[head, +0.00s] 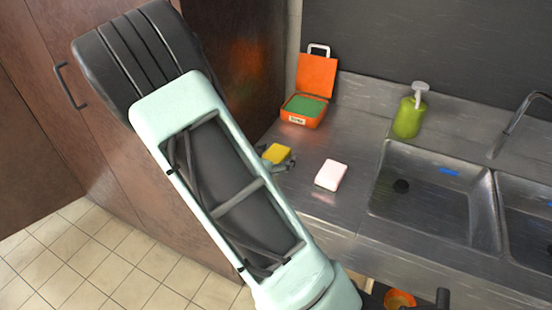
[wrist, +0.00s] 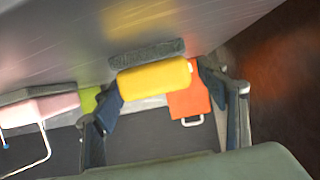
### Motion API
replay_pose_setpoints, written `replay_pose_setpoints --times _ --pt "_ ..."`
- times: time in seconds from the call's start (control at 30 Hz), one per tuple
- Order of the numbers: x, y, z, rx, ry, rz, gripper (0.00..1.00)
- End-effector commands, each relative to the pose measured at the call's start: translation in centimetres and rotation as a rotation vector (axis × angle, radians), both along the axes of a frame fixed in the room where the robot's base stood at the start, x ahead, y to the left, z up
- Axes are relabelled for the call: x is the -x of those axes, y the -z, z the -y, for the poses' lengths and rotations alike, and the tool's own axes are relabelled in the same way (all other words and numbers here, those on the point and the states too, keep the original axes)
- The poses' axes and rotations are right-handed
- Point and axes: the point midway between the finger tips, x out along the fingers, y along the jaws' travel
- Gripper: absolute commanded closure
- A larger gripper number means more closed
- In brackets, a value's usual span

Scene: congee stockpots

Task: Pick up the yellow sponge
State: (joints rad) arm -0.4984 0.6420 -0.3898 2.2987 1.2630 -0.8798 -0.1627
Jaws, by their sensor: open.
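The yellow sponge (head: 276,153) lies on the steel counter, left of the pink sponge; my arm and grey fingers partly cover its surroundings in the head view. In the wrist view the yellow sponge (wrist: 153,79) sits across the space between my two fingers, with a dark grey strip along its counter side. My gripper (wrist: 158,84) is open, one finger near each end of the sponge. The fingertips look close to its ends; I cannot tell whether they touch. In the head view my gripper (head: 279,163) is low at the counter, mostly hidden behind my arm.
The pink sponge (head: 331,175) lies to the right. An open orange box (head: 302,112) with green inside stands behind, near the wall. A green soap bottle (head: 409,114) stands behind the sink (head: 436,190). Brown cabinets (head: 70,130) rise at left.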

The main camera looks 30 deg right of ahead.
Motion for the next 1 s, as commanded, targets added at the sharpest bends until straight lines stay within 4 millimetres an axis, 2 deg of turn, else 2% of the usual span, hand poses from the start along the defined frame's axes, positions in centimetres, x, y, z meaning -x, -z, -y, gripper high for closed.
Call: replay_pose_setpoints --times 0.1,0.43,1.0 --pt "0.01 -0.01 -0.03 0.000 0.000 0.000 0.33" --pt "0.03 -0.01 -0.05 0.000 0.000 0.000 0.70" --pt "-0.33 -0.80 0.55 0.000 0.000 0.000 0.71"
